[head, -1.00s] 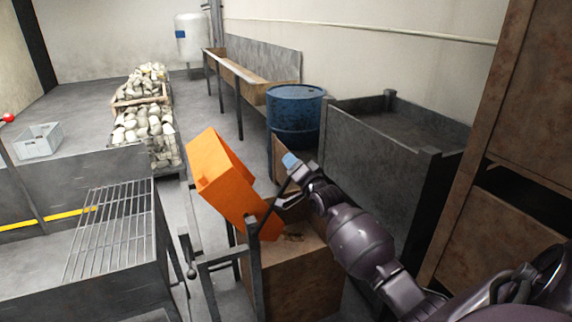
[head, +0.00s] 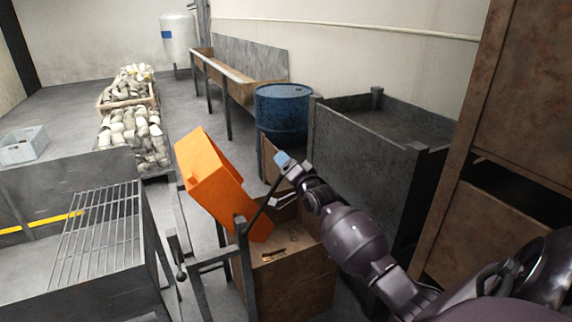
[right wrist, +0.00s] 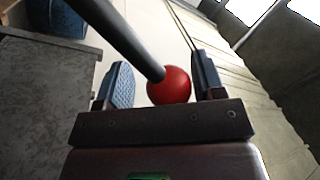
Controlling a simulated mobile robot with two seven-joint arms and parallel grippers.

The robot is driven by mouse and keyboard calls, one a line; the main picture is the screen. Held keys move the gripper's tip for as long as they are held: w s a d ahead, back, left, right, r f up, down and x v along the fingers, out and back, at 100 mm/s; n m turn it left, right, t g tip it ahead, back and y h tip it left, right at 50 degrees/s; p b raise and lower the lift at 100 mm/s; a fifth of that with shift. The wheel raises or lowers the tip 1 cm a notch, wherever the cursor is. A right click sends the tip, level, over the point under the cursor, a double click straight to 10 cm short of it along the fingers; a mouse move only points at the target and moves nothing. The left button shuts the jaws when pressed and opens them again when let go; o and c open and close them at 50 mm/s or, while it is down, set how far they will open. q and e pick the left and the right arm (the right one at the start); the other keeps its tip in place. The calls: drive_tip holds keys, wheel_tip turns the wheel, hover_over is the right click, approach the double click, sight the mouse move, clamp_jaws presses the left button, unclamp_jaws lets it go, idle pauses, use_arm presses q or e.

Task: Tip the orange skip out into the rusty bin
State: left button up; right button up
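The orange skip (head: 212,178) is steeply tilted in its dark frame, with its lower end over the rusty bin (head: 292,288). A few small brownish pieces lie inside the bin. My right gripper (head: 282,181) is beside the skip, above the bin, at a thin dark lever. In the right wrist view, a red ball knob (right wrist: 169,86) on a dark bar (right wrist: 122,35) sits between the two fingers of the right gripper (right wrist: 166,82). Narrow gaps show on both sides of the knob, so the fingers look open around it. My left gripper is out of view.
A blue drum (head: 283,115) and a large grey metal box (head: 365,160) stand behind the bin. A rusty rack (head: 515,230) is at right. A grated bench (head: 100,225) stands at left. Crates of pale lumps (head: 130,130) are behind, with open floor around.

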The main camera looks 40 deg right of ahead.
drive_tip(key=shift+a+r, duration=0.1)
drive_tip(key=shift+a, duration=0.15)
drive_tip(key=v, duration=1)
drive_tip(key=shift+s, duration=0.4)
drive_tip(key=shift+d, duration=0.1)
drive_tip(key=s+a+f+n+g+y, duration=0.2)
drive_tip(key=s+a+f+n+g, duration=0.3)
drive_tip(key=a+f+n, duration=0.65)
drive_tip(key=s+a+f+g, duration=0.1)
drive_tip(key=s+a+f, duration=0.3)
drive_tip(key=s+f, duration=0.2)
drive_tip(key=s+a+f+n+g+y, duration=0.1)
drive_tip(key=s+a+f, duration=0.4)
drive_tip(key=s, duration=0.6)
drive_tip(key=shift+a+f+g, duration=0.2)
drive_tip(key=shift+f+g, duration=0.3)
drive_tip(key=shift+f, duration=0.35)
